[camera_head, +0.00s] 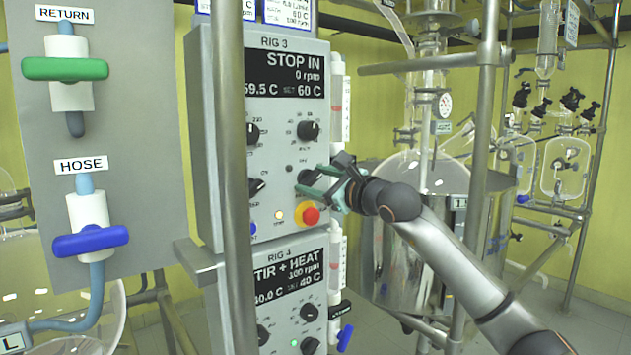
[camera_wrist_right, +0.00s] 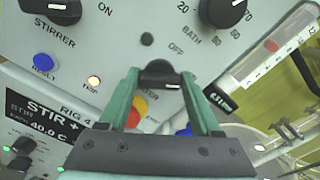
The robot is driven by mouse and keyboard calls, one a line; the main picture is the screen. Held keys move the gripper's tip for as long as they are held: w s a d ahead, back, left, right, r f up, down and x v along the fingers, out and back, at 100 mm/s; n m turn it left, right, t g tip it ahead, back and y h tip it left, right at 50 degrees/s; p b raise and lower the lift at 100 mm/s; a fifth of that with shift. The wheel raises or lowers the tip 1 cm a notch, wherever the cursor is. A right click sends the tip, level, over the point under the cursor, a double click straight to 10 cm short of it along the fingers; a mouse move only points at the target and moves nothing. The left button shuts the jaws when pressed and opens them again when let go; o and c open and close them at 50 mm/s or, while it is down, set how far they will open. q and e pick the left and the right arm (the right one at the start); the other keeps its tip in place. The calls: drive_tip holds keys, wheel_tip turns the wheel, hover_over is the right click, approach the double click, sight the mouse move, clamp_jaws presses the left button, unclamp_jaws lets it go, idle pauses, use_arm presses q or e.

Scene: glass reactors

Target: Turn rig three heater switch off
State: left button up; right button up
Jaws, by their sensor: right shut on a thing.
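The rig three panel (camera_head: 287,130) is a grey box with a black display reading "STOP IN", 0 rpm, 59.5 C and 60 C. My right gripper (camera_head: 312,184) is at the lower right knob of this panel. In the right wrist view, its green fingers (camera_wrist_right: 160,80) are shut on the black heater switch knob (camera_wrist_right: 160,72). An "OFF" label shows just above the knob there. The fingers and arm partly cover the switch, and its exact pointing is hard to tell. My left gripper is not in view.
A red button on a yellow base (camera_head: 311,214) sits just below my right gripper. The stirrer knob (camera_wrist_right: 50,8) and bath dial (camera_wrist_right: 222,12) are nearby. The rig four panel (camera_head: 291,295) is below. A metal post (camera_head: 235,180) stands in front of the panels at left.

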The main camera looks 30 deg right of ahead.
drive_tip(key=n, duration=1)
drive_tip(key=shift+a+f, duration=0.1)
drive_tip(key=shift+f, duration=0.05)
drive_tip(key=shift+n, duration=0.6)
drive_tip(key=o, duration=1.4)
drive_tip(key=shift+s, duration=0.15)
